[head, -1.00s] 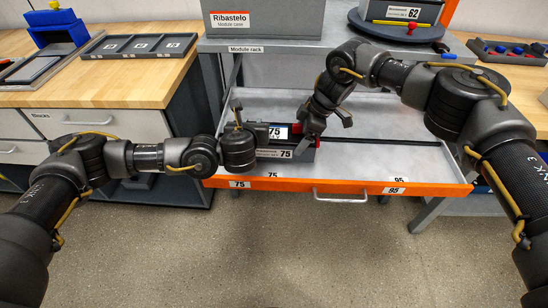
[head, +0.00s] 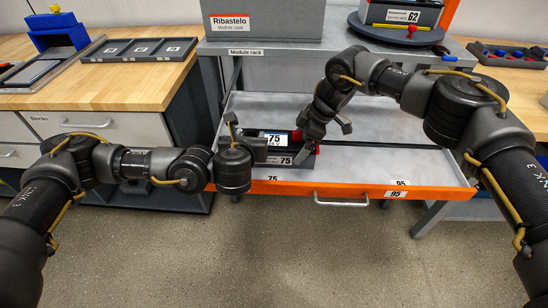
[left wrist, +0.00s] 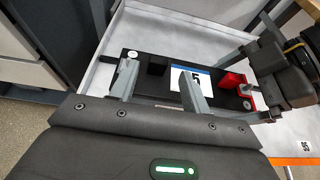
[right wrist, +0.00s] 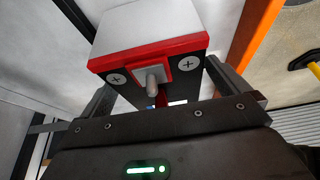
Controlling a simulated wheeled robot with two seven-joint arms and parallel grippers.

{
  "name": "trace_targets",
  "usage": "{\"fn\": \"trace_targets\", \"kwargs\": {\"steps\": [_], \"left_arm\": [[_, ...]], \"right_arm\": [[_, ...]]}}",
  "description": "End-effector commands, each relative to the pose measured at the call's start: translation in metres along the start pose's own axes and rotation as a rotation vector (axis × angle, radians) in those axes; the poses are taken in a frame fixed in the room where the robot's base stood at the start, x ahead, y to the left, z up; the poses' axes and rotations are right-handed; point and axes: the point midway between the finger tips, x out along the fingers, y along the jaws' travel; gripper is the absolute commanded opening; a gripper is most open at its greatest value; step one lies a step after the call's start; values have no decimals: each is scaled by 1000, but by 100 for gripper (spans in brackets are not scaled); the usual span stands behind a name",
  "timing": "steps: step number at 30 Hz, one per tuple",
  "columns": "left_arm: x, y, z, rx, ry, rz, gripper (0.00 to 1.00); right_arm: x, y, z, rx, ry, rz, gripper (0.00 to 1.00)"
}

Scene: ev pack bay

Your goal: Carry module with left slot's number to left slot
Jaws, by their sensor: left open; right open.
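The dark module marked 75 (head: 275,139) lies at the left of the open drawer (head: 380,165), above the 75 label on its edge (head: 272,179). It has a blue-and-white top label and a red end. My left gripper (head: 247,140) is open at the module's left part. In the left wrist view its fingers (left wrist: 158,86) stand apart over the module (left wrist: 155,72), and I cannot tell whether they touch it. My right gripper (head: 327,126) is open at the module's right end. In the right wrist view its fingers (right wrist: 165,92) flank the white-and-red end (right wrist: 150,50).
A grey Ribastelo module case (head: 262,22) stands on the rack top. A module marked 62 (head: 402,14) sits on a round dark turntable (head: 385,34). The drawer's right part, by the 95 label (head: 396,194), is empty. A wooden bench (head: 120,85) stands at left.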

Motion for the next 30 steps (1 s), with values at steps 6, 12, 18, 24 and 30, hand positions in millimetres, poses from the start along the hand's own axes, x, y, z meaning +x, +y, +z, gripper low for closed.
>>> {"fn": "trace_targets", "kwargs": {"steps": [6, 12, 18, 24, 30], "left_arm": [[-42, -1, 0, -1, 0, -5, 47], [-62, -1, 0, -1, 0, -3, 47], [-65, -1, 0, -1, -1, -1, 47], [-64, -1, 0, -1, 0, -2, 47], [-64, -1, 0, -1, 0, -2, 47]], "right_arm": [[0, 0, 0, 1, -1, 0, 100], [0, 0, 0, 1, -1, 0, 100], [-1, 0, 0, 1, -1, 1, 100], [-24, 1, 0, 2, 1, 3, 100], [-67, 1, 0, 0, 1, 4, 100]]}}
